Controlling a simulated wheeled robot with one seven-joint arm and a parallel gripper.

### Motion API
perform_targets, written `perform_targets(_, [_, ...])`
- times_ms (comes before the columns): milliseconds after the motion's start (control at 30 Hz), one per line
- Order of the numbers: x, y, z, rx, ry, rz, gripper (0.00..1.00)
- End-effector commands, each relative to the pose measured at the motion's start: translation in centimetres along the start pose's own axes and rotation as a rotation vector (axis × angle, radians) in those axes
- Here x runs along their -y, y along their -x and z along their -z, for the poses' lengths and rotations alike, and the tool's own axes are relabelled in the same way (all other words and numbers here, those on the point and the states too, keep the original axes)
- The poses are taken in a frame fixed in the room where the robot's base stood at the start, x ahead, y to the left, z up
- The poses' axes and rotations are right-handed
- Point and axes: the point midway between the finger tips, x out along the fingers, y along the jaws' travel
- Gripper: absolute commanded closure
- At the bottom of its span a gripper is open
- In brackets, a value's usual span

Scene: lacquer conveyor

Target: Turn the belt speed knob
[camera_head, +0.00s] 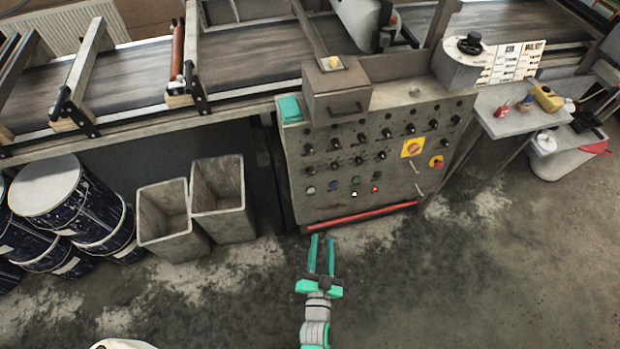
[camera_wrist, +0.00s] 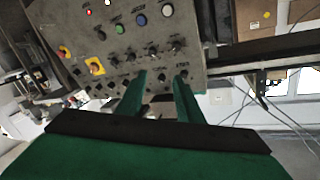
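The grey control panel (camera_head: 400,192) stands below the conveyor and carries rows of small black knobs, such as one at its left (camera_head: 308,148). I cannot read the labels, so I cannot tell which one is the belt speed knob. My gripper (camera_head: 322,238) is open and empty, in front of the panel's lower edge and apart from the knobs. In the wrist view the panel (camera_wrist: 75,22) appears turned, with several black knobs beyond the green fingers (camera_wrist: 161,80). Parts of the lower knob row are hidden behind the fingers there.
A red bar (camera_head: 360,215) runs along the panel's bottom. Grey bins (camera_head: 222,200) and dark drums (camera_head: 75,205) stand left. A side table (camera_head: 515,120) stands right. The floor in front is clear.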

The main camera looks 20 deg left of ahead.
Motion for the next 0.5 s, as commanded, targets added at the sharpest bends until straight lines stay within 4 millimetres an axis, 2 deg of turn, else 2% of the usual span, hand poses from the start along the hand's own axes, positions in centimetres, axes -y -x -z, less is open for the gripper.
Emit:
perform_targets(33, [0.3, -2.6, -0.4, -0.005, -0.023, 0.024, 0.67])
perform_targets(200, [1.7, -9.0, -1.6, -0.005, -0.110, 0.085, 0.67])
perform_targets(333, [2.8, -12.4, -2.1, 0.002, -0.157, 0.119, 0.67])
perform_targets(500, [3.6, -14.6, -2.4, 0.007, -0.188, 0.140, 0.67])
